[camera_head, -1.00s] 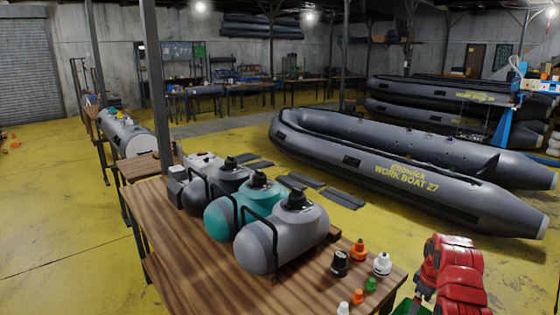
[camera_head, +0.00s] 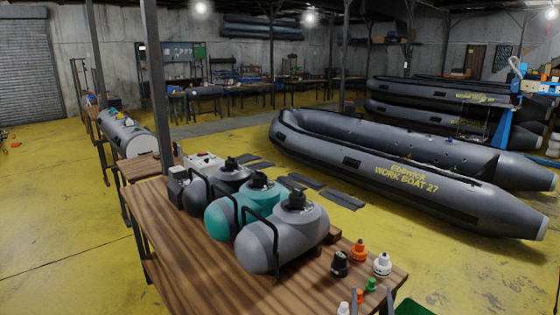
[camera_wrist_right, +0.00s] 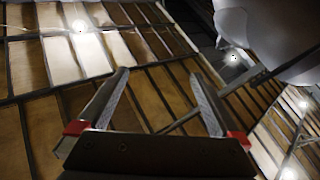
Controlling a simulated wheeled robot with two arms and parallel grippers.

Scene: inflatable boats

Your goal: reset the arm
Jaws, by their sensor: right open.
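My right gripper (camera_head: 372,294) shows only as two grey fingertips at the bottom edge of the head view, pointing up and apart, by the small caps at the table's near right end. In the right wrist view the right gripper (camera_wrist_right: 158,73) has its two fingers spread with nothing between them. Behind them that view shows the brown panelled roof and lamps. The rest of the right arm is out of the head view. My left gripper is in neither view.
A wooden table (camera_head: 185,255) bears grey and teal tanks (camera_head: 245,212) and several caps, including a black one (camera_head: 340,263) and a white one (camera_head: 382,264). A green container (camera_head: 413,307) is at the bottom edge. A grey boat (camera_head: 400,165) lies beyond; yellow floor is open at left.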

